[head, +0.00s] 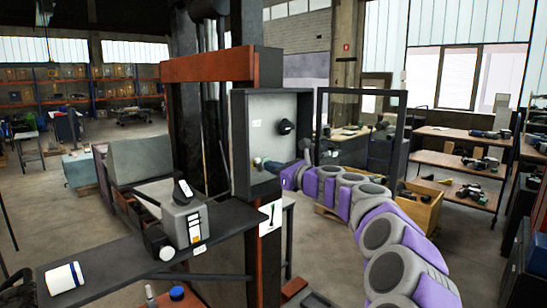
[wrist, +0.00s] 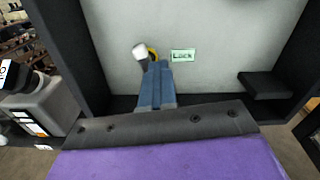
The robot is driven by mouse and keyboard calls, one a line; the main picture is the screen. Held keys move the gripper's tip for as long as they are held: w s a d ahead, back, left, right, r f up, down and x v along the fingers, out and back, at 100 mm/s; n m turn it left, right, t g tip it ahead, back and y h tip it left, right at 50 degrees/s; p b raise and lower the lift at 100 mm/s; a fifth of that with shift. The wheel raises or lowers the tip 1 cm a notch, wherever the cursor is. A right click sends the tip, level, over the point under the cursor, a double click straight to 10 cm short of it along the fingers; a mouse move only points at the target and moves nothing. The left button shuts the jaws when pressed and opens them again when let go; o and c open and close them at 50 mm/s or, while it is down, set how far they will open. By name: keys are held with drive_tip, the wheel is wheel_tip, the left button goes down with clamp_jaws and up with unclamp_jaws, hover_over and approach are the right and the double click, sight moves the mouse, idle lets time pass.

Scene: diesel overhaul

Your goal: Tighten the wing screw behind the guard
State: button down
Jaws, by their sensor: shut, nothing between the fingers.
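My gripper (wrist: 155,68) is shut, its blue fingers together and pointing into an open grey box (head: 269,108). In the wrist view, a pale round-ended part (wrist: 140,51) with a yellow ring (wrist: 153,54) is right at the fingertips. It may be the wing screw; its wings cannot be made out, and I cannot tell whether the fingers touch it. In the head view, a small pale knob (head: 257,161) shows beside the gripper (head: 268,165). A dark-framed clear panel (head: 361,128), possibly the guard, stands right of the box, behind my arm.
A green-and-white label (wrist: 183,56) is on the box's back wall, with a dark ledge (wrist: 264,84) to its right. A grey device (head: 183,217) stands on the dark shelf (head: 120,272) at left.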

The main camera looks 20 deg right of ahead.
drive_tip(key=shift+d+r+m+p, duration=0.1)
drive_tip(key=shift+r+m+p, duration=0.1)
drive_tip(key=shift+m+p, duration=1.45)
drive_tip(key=shift+f+n+p, duration=0.2)
drive_tip(key=shift+n+p, duration=0.15)
drive_tip(key=shift+p, duration=0.3)
drive_tip(key=shift+r+m+p, duration=0.25)
drive_tip(key=shift+m+p, duration=0.15)
drive_tip(key=shift+p, duration=0.65)
drive_tip(key=shift+f+m, duration=0.25)
drive_tip(key=shift+m, duration=0.35)
drive_tip(key=m, duration=0.2)
drive_tip(key=shift+w+f+m, duration=0.1)
drive_tip(key=shift+m, duration=0.2)
